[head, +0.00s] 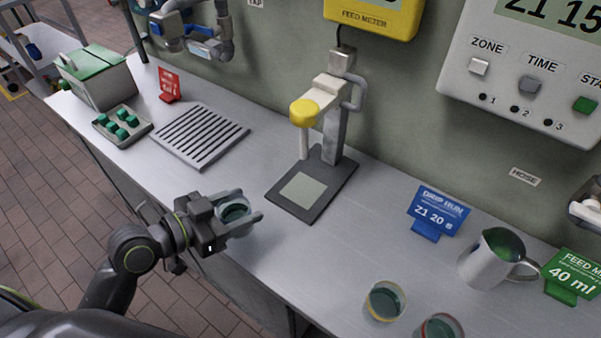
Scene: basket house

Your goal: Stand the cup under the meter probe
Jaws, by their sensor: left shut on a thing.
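My left gripper (250,207) is shut on a clear cup (236,213) with dark green liquid in it. It holds the cup near the front edge of the bench, in front and to the left of the meter stand. The meter probe (304,143) hangs from a yellow-capped head (304,112) on a grey stand, above a dark base with a pale square pad (303,190). The pad is empty. The yellow feed meter (375,15) is on the wall above. My right gripper is not in view.
Two more cups (384,301) (440,327) stand at the front right. A metal jug (492,257) and blue (440,210) and green (572,275) signs are at the right. A slotted drain tray (200,136) lies left of the stand. Bench (345,230) between is clear.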

